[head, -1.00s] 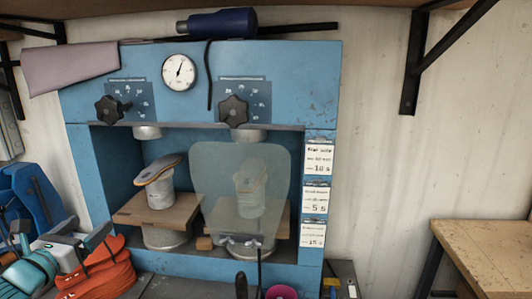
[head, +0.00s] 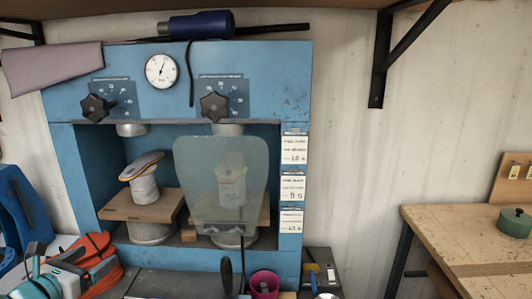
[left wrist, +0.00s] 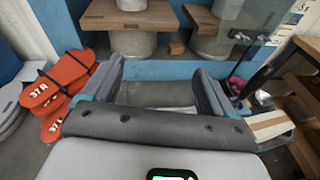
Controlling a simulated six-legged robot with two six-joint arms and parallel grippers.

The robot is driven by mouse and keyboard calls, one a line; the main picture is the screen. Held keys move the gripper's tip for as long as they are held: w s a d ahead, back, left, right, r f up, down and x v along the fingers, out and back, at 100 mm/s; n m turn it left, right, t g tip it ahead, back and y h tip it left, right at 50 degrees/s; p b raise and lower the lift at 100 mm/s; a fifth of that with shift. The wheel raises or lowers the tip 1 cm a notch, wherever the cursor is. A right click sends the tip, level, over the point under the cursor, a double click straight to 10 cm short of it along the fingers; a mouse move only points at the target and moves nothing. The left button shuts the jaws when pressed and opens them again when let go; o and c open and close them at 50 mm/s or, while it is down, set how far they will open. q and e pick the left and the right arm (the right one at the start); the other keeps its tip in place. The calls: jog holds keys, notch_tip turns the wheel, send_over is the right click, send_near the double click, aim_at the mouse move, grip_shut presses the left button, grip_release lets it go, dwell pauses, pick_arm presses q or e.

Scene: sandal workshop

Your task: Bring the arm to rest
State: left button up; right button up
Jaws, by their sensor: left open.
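My left gripper (head: 54,254) is at the bottom left of the head view, in front of the blue press (head: 295,100) and close to a stack of orange sandal soles (head: 103,268). In the left wrist view my left gripper (left wrist: 157,70) has its two fingers wide apart with nothing between them. The orange soles, bound with a dark strap, show left of the fingers in that view (left wrist: 58,88). My right gripper is in neither view.
The press holds two lasts on wooden plates, one (head: 145,185) bare to view, one behind a clear shield (head: 190,185). A magenta cup (head: 264,283) stands at its foot. A wooden bench (head: 450,225) with a green pot (head: 514,220) is at the right.

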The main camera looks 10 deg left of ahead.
pick_arm(q)
jog(key=s+d+f+m+g+h, duration=0.25)
jog(key=d+f+m+g, duration=0.25)
jog(key=d+f, duration=0.55)
jog(key=s+d+f+m+g+h, duration=0.25)
jog(key=d+f+m+g, duration=0.35)
jog(key=f, duration=0.8)
jog(key=s+d+f+m+g, duration=0.2)
jog(key=s+d+f+m, duration=0.5)
jog(key=s+d+m, duration=0.2)
jog(key=s+d+f+m+g+y, duration=0.1)
jog(key=s+d+f+m+g, duration=0.1)
jog(key=s+d+f+m, duration=0.5)
jog(key=s+d+m, duration=0.2)
jog(key=m, duration=0.3)
jog(key=shift+s+d+f+m, duration=0.2)
jog(key=shift+d+f+m, duration=0.05)
jog(key=shift+d+m, duration=0.15)
